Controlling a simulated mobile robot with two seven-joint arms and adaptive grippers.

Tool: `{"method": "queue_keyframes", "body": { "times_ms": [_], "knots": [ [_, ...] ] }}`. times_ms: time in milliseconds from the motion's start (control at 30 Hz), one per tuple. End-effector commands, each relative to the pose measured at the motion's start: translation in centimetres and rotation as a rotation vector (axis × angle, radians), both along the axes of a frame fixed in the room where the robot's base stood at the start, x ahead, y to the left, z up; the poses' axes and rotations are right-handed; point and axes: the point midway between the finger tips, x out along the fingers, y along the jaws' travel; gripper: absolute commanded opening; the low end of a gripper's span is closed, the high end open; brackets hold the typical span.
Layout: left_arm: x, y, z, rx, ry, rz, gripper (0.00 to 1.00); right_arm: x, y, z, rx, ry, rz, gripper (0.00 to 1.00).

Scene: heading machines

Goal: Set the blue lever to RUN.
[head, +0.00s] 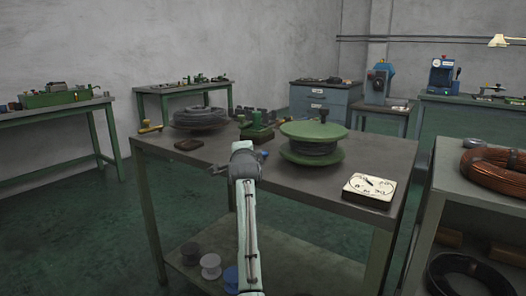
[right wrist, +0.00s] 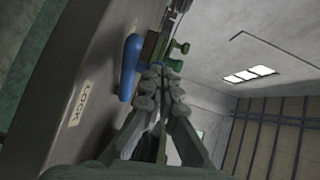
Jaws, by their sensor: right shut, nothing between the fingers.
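The blue lever (right wrist: 130,66) stands out in the right wrist view as a rounded blue handle beside a dark plate. A pale LOCK label (right wrist: 78,104) is on that plate, below and left of the lever in the picture. No RUN label can be read. My right gripper (right wrist: 152,78) is shut and empty, with its fingers just to the right of the lever in that view; whether they touch cannot be told. In the head view the gripper (head: 218,170) is over the front of the table. A small blue spot (head: 264,153) beside it may be the lever. My left gripper is out of view.
The table (head: 370,150) also holds a green-rimmed reel (head: 314,130), a dark reel (head: 200,118), a green device (head: 257,128) and a white dial (head: 369,188). Spools (head: 210,262) sit on the lower shelf. A copper coil (head: 495,175) is on the right-hand bench.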

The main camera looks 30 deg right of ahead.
Motion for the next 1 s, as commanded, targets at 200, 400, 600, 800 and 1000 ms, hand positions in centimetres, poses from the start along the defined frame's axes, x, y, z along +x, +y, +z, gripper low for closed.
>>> {"method": "queue_keyframes", "body": {
  "times_ms": [200, 400, 600, 800, 1000],
  "knots": [
    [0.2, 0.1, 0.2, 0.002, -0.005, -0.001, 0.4, -0.1, 0.0, 0.0, 0.0, 0.0, 0.0, 0.0],
    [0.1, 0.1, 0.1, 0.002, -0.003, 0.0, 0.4, -2.1, 1.0, 0.2, 0.002, -0.002, 0.0, 0.0],
    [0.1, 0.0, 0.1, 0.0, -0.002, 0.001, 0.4, -6.1, 2.8, 0.6, 0.004, -0.002, 0.0, 0.0],
    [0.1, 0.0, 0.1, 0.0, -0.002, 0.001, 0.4, -9.3, 4.2, 1.0, -0.003, 0.001, -0.001, 0.0],
    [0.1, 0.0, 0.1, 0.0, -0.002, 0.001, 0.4, -10.8, 4.9, 1.2, -0.001, 0.001, 0.0, 0.0]
  ]
}}
